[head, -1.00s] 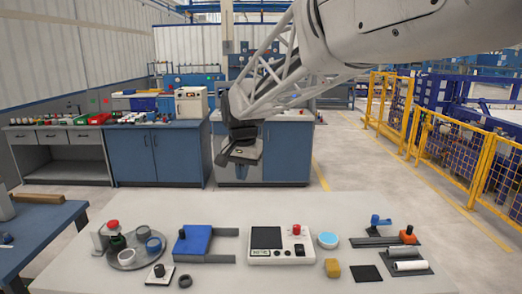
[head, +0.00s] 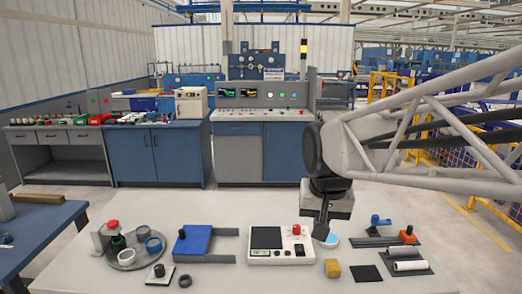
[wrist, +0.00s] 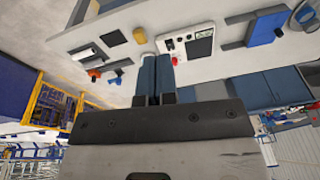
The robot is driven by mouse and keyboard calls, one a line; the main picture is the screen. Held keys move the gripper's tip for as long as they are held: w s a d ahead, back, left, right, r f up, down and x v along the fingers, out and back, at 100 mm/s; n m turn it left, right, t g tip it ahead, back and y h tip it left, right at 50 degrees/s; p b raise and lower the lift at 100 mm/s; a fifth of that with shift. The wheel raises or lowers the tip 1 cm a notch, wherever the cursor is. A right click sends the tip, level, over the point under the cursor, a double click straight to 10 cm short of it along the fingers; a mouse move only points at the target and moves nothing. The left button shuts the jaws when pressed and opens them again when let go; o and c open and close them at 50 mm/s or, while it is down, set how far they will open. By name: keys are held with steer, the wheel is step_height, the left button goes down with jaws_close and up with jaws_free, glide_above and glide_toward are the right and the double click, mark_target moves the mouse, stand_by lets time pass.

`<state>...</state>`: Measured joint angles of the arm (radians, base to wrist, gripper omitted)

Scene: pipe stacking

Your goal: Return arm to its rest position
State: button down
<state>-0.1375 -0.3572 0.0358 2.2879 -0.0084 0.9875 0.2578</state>
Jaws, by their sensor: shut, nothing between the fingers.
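My gripper (head: 322,234) hangs above the table, its fingers pointing down, and it hides part of the light-blue bowl (head: 332,241). In the wrist view its two fingers (wrist: 155,62) are together with nothing between them. White pipes (head: 408,266) lie on a dark plate at the right of the table, apart from my gripper.
The white table (head: 230,279) holds a white control box (head: 266,256) with a red button, a blue block (head: 192,241), a yellow block (head: 332,268) and a round tray (head: 125,264) of small parts. Blue cabinets (head: 160,157) stand behind. A yellow fence (head: 378,88) is at the right.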

steer(key=s+d+f, duration=0.3)
steer(key=s, duration=0.4)
steer(key=s+d+f+n, duration=0.1)
steer(key=s+d+f, duration=0.2)
steer(key=s, duration=0.5)
steer(key=shift+d+f, duration=0.2)
steer(key=shift+f, duration=0.2)
